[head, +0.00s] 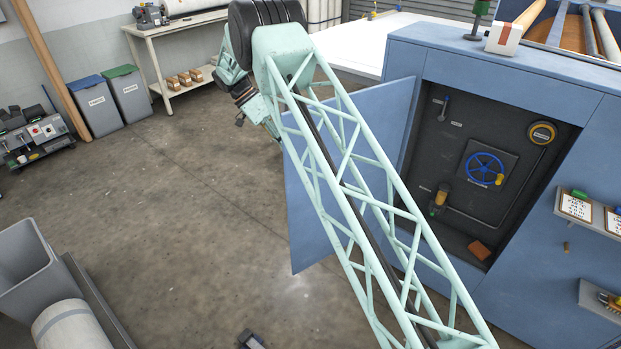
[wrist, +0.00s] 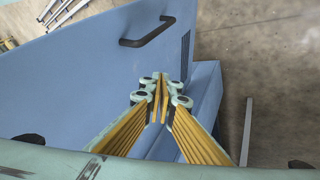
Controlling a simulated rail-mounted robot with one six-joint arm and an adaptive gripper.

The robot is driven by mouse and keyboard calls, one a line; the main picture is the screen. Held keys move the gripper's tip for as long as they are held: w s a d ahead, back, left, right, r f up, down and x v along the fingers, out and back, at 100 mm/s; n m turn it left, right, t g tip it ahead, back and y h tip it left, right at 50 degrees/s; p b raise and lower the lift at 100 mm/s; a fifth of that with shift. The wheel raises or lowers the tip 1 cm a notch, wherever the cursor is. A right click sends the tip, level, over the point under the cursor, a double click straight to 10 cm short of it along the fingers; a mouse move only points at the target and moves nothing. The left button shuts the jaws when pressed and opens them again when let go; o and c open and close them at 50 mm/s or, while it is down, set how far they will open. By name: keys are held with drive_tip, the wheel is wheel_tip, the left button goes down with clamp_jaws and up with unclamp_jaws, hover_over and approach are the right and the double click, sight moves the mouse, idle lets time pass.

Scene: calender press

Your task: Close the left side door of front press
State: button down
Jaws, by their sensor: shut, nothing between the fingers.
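The blue side door (head: 305,215) of the press stands open in the head view, swung out to the left of the dark compartment. My lattice arm crosses in front and hides much of it. In the wrist view, a large blue panel (wrist: 75,75), apparently this door, carries a dark bar handle (wrist: 148,32). My gripper (wrist: 161,88) is shut and empty, with its yellow-lined fingertips together below the handle in the picture. I cannot tell whether it touches the panel. In the head view the fingertips cannot be made out.
The open compartment (head: 440,130) shows a blue valve wheel (head: 485,168), gauge and small levers. Shelves with cards (head: 592,214) stick out from the press at right. Two bins (head: 97,105) and a workbench (head: 180,28) stand at the back left. The concrete floor (head: 190,200) left of the door is clear.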

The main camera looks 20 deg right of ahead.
drive_tip(key=shift+f, duration=0.15)
drive_tip(key=s+d+f+b, duration=0.2)
drive_tip(key=s+d+f, duration=0.4)
drive_tip(key=s+f, duration=0.1)
drive_tip(key=shift+s+f, duration=0.15)
drive_tip(key=shift+f, duration=0.2)
idle(0.5)
drive_tip(key=shift+s, duration=0.2)
idle(0.4)
